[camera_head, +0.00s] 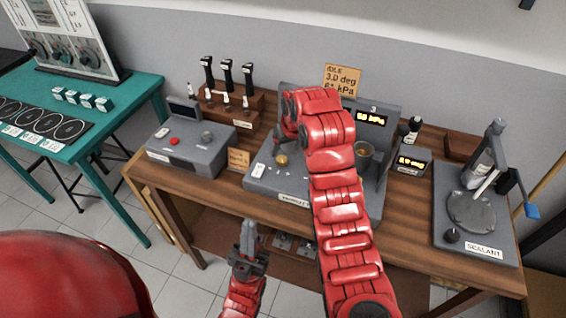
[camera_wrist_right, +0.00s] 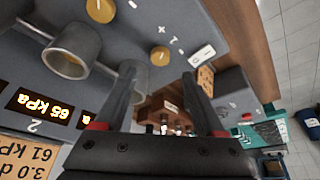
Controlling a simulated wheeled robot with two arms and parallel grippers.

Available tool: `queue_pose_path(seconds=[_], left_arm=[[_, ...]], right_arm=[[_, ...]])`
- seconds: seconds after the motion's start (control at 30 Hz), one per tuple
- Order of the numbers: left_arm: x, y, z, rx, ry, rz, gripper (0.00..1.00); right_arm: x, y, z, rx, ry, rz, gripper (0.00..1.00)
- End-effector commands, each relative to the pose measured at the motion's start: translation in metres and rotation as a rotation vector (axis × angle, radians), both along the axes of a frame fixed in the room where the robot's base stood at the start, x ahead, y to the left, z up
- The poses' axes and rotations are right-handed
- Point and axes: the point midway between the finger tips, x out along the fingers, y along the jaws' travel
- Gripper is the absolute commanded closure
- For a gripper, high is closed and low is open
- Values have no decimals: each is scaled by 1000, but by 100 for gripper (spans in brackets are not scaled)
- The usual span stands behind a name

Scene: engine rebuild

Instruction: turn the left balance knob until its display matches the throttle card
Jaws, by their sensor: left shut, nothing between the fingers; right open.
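The throttle unit (camera_head: 262,180) is a grey stand with a brass left balance knob (camera_head: 282,159). In the right wrist view this knob (camera_wrist_right: 160,54) lies just beyond and between my fingertips, apparently untouched. A second brass knob (camera_wrist_right: 100,10) is further left there. A lit display (camera_wrist_right: 37,103) reads 65 kPa; another (camera_wrist_right: 84,118) is mostly hidden by a finger. The throttle card (camera_head: 342,79) shows 3.0 deg and 61 kPa. My left gripper (camera_head: 249,228) is shut and empty, before the bench's front edge.
Left of the unit is a grey box (camera_head: 190,150) with a red button, with black-handled tools (camera_head: 228,75) behind. A teal table (camera_head: 120,105) stands at far left.

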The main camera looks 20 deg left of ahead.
Motion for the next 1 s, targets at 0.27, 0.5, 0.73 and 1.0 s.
queue_pose_path(seconds=[0.27,0.5,0.73,1.0], left_arm=[[0,0,13,0,0,0,100],[0,0,17,0,0,0,100],[0,0,16,0,0,0,100],[0,0,16,0,0,0,100]], right_arm=[[14,13,-45,-3,5,1,28],[19,16,-61,-2,2,1,28],[20,17,-62,0,0,1,28],[20,16,-62,0,0,1,66]])
